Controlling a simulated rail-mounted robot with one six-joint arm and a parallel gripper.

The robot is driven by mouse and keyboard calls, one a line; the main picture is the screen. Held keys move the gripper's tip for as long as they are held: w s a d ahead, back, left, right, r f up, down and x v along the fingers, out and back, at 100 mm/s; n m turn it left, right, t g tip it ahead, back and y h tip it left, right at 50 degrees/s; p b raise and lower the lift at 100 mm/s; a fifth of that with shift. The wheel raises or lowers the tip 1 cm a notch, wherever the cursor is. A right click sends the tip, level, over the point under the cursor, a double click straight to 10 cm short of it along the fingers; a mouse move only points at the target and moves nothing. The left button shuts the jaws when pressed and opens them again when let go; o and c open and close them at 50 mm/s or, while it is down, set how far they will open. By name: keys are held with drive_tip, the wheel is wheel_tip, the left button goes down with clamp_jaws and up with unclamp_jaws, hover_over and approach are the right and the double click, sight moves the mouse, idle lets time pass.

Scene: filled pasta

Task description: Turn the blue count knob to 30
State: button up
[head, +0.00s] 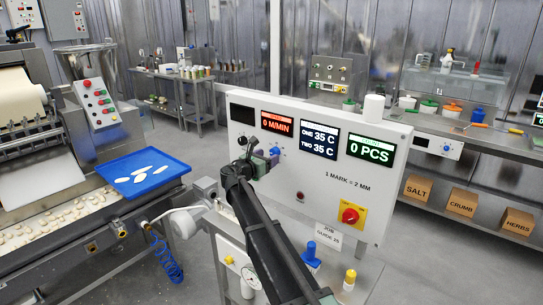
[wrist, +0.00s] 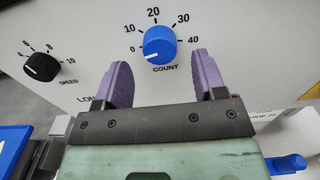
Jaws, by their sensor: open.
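The blue count knob (wrist: 160,45) is on the white panel in the wrist view, with a scale from 0 to 40 around it. Its white mark points to the lower left, near 0. My gripper (wrist: 162,74) is open, its two purple fingers apart below the knob, one to each side, and not touching it. In the head view the blue knob (head: 276,151) shows just beside my gripper (head: 265,158). The counter display (head: 371,150) reads 0 PCS.
A black speed knob (wrist: 41,67) is left of the count knob. The panel (head: 330,208) also bears a red knob on a yellow plate (head: 350,216). A blue-topped post (head: 310,252) and a yellow-topped post (head: 350,278) stand below it.

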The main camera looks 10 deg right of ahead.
sight(275, 152)
drive_tip(key=x, duration=0.3)
drive_tip(key=shift+s, duration=0.1)
drive_tip(key=c, duration=0.9)
